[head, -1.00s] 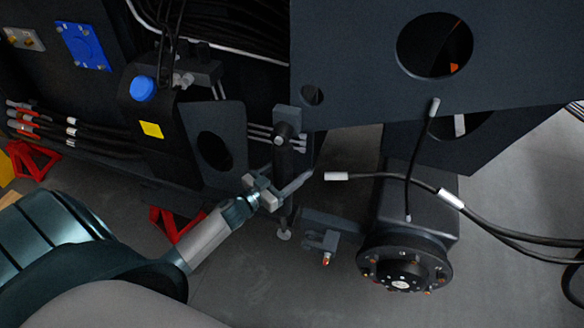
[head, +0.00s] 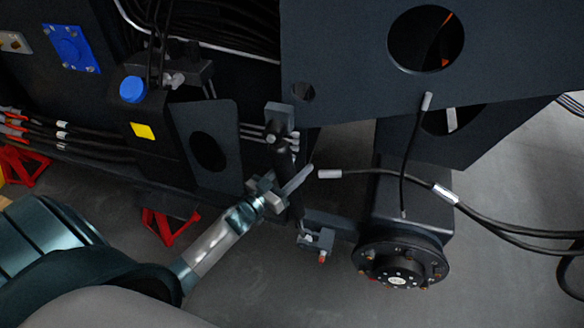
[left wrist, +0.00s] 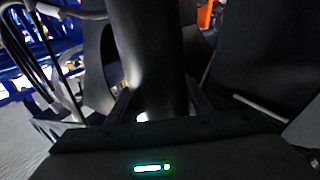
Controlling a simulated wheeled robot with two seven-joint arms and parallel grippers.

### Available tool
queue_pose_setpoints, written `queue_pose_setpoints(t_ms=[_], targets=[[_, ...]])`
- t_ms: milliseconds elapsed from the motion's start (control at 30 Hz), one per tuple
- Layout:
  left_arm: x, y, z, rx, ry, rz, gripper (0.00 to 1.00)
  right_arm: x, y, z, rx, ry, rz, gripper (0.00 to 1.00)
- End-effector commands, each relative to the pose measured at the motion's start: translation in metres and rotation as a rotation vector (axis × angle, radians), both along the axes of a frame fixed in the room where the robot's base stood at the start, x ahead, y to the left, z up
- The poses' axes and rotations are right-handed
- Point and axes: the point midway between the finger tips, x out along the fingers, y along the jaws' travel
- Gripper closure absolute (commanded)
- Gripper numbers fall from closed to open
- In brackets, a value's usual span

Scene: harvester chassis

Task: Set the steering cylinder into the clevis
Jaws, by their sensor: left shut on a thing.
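The steering cylinder (head: 283,160) is a dark rod hanging nearly upright, tilted slightly, under a grey bracket (head: 279,114) at its top. My left gripper (head: 278,189) comes in from the lower left and is shut on the cylinder's lower part. In the left wrist view the dark cylinder body (left wrist: 150,50) rises between the fingers (left wrist: 150,108). The grey clevis (head: 318,242), with a small red-orange tip below, sits just right of the cylinder's lower end. That end is partly hidden, and I cannot tell whether it touches the clevis. My right gripper is not in view.
The wheel hub (head: 400,264) stands right of the clevis. A black hose with a metal end (head: 330,174) runs close to the right of my gripper. A large dark plate (head: 350,70) overhangs above. Red stands (head: 168,224) are at left. Floor below the clevis is clear.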

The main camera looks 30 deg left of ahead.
Motion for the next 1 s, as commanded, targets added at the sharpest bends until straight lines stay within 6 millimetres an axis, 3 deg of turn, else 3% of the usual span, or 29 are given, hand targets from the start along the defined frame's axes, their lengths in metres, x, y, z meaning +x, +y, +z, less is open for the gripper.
queue_pose_setpoints(t_ms=[100,133,200,667,1000], targets=[[0.000,-0.002,0.000,-0.005,0.001,-0.002,0.94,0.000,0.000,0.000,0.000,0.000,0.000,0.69],[0.000,-0.002,0.000,-0.005,0.001,-0.002,0.49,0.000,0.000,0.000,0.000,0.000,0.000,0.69],[0.000,-0.001,0.000,-0.004,0.001,-0.002,0.35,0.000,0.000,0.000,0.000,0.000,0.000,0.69],[-0.005,0.001,-0.001,0.000,0.001,-0.001,0.35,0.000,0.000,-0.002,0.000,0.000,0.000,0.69],[-0.044,0.010,-0.008,0.000,0.003,-0.002,0.35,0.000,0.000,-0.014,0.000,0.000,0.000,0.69]])
